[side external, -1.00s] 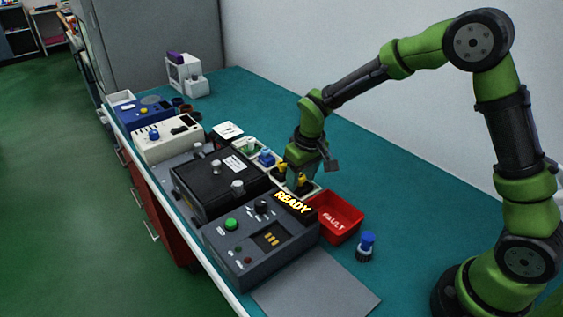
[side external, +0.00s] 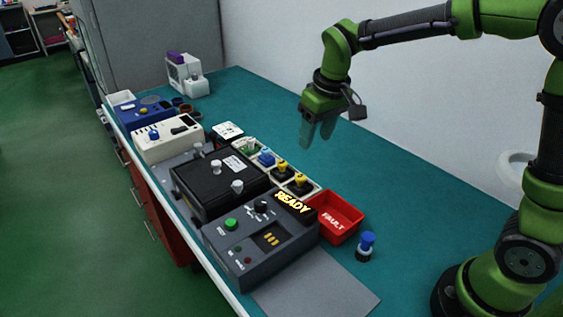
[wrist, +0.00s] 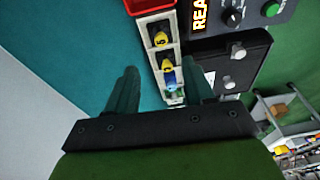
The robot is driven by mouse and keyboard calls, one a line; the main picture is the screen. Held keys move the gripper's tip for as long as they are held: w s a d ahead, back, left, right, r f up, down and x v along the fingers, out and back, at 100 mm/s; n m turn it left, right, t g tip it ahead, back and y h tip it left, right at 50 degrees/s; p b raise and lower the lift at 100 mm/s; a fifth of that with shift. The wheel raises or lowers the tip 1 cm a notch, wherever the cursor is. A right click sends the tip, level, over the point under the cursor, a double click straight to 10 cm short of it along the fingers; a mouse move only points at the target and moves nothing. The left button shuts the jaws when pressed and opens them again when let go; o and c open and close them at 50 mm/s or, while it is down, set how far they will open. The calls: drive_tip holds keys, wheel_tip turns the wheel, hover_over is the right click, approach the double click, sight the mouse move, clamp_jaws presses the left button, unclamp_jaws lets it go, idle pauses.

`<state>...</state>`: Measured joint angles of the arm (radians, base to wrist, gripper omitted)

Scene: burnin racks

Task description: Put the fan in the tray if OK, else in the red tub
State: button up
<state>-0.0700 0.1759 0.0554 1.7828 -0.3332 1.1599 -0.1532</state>
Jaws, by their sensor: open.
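A pale tray (side external: 317,189) with compartments stands behind the black box and also shows in the wrist view (wrist: 151,21). I cannot tell for sure which is the fan. The red tub (side external: 342,227), marked FAULT, sits beside the tray's near end; its visible inside looks empty. My gripper (side external: 318,140) is open and empty, above and behind the tray.
A grey tester (side external: 250,258) with a lit READY display (side external: 292,203) stands in front of the tub. A black lidded box (side external: 208,192) adjoins it. A blue-topped part (side external: 366,245) stands right of the tub. The teal bench behind the tray is clear.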

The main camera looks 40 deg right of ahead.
drive_tip(key=s+r+m+t+y, duration=0.1)
drive_tip(key=s+r+t, duration=0.1)
drive_tip(key=s, duration=0.7)
drive_tip(key=s+d+r+m+t, duration=0.1)
drive_tip(key=s+r+m+t, duration=0.1)
drive_tip(key=s, duration=0.7)
drive_tip(key=shift+d+r+m+t+y, duration=0.3)
drive_tip(key=shift+t+y, duration=0.1)
drive_tip(key=shift+t, duration=0.1)
